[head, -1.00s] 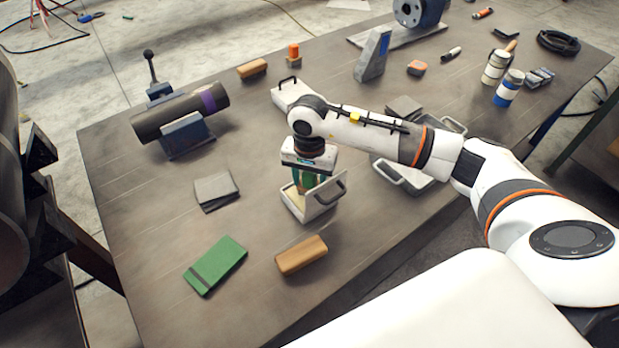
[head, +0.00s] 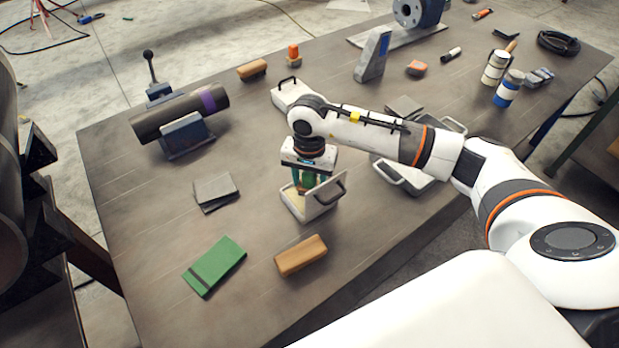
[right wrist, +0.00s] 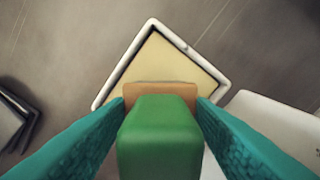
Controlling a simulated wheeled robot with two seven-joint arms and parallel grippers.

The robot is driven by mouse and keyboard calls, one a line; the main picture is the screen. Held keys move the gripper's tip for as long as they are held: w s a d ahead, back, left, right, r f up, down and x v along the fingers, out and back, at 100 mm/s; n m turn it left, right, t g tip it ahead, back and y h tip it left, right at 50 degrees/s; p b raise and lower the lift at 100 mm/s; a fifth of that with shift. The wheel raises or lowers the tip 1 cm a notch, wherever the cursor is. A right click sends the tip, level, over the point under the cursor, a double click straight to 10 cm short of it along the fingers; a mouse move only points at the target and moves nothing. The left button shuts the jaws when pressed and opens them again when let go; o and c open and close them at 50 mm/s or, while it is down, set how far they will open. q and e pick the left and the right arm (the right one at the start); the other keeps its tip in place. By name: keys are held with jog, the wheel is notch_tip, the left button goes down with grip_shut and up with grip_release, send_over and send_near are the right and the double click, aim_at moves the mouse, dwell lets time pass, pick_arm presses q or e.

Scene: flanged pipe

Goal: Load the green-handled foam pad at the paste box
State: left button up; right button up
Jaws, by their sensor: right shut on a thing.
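My right gripper (head: 306,184) is shut on the green handle (right wrist: 160,135) of the foam pad, above the open paste box (head: 322,206). In the right wrist view the handle sits between my two teal fingers, with the tan foam (right wrist: 160,90) below it. The white-rimmed box (right wrist: 218,73) holds a flat, pale yellow layer, and the foam overlaps its near part. I cannot tell whether the foam touches the paste. The box lid stands raised on the right side in the head view. My left gripper is not in view.
A tan block (head: 301,256) and a green notebook (head: 214,265) lie near the front. Grey sheets (head: 216,191) lie left of the box. A dark pipe (head: 180,113) rests on a stand at the left. Another white box (head: 292,93) stands behind my arm.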

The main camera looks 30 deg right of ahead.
jog(key=shift+s+f+b, duration=0.2)
jog(key=shift+f+b, duration=0.1)
jog(key=shift+b, duration=0.05)
dwell(1.3)
jog(key=shift+r, duration=0.1)
jog(key=shift+w+r+p, duration=0.3)
jog(key=shift+r+p, duration=0.25)
jog(key=shift+r, duration=0.4)
jog(key=shift+r+p, duration=1)
jog(key=shift+r, duration=1.65)
jog(key=shift+s, duration=0.1)
